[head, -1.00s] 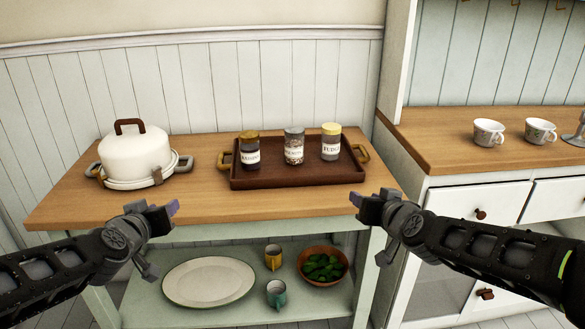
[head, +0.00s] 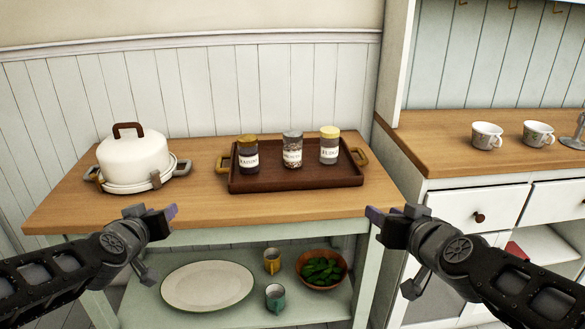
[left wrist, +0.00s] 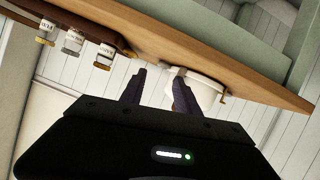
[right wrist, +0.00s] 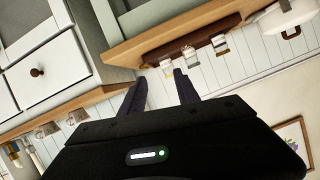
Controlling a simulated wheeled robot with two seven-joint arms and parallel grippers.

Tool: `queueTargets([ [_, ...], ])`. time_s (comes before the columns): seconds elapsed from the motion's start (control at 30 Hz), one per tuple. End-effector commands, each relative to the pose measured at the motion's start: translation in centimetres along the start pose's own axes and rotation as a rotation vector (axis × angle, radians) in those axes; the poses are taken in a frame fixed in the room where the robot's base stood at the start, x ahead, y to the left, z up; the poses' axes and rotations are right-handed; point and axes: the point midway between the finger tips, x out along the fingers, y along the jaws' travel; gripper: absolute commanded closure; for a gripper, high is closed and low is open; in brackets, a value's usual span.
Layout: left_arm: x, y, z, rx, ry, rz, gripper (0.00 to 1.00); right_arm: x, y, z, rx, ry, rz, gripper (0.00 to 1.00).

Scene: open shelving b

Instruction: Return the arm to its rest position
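My left gripper (head: 172,213) is in front of the table's front edge at left. In the left wrist view its two fingers (left wrist: 158,90) stand apart with nothing between them. My right gripper (head: 375,214) is in front of the table's right front corner. In the right wrist view its fingers (right wrist: 158,88) are also apart and empty. Neither gripper touches anything that I can see.
A wooden table (head: 200,209) bears a white lidded pot (head: 133,160) and a brown tray (head: 295,181) with three jars. A plate (head: 207,285), two mugs and a bowl (head: 322,285) are on the lower shelf. A white cabinet (head: 455,206) stands at right.

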Motion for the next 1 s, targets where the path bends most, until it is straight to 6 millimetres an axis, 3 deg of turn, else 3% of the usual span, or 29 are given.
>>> queueTargets([
  [0.2, 0.0, 0.0, 0.0, 0.0, 0.0, 0.0, 0.62, -1.9, 0.0, 0.0, -0.001, 0.0, 0.001, 0.62],
  [0.57, 0.0, 0.0, 0.0, -0.003, 0.0, 0.0, 0.62, -2.0, 0.0, 0.1, 0.002, -0.001, 0.0, 0.62],
  [0.77, 0.0, 0.0, 0.3, -0.082, 0.007, -0.001, 0.62, -2.0, 0.8, -0.7, 0.088, 0.038, 0.03, 0.62],
  [0.87, 1.0, 0.7, 4.5, -0.117, -0.056, 0.009, 0.62, 0.0, 1.8, 1.6, 0.143, 0.01, 0.056, 0.62],
  [0.97, 2.3, 1.3, 10.7, -0.136, -0.161, 0.015, 0.62, 3.0, 2.3, 6.1, 0.185, -0.073, 0.064, 0.62],
  [1.0, 2.7, 1.5, 13.7, -0.143, -0.211, 0.016, 0.62, 4.2, 2.3, 8.5, 0.2, -0.118, 0.064, 0.62],
])
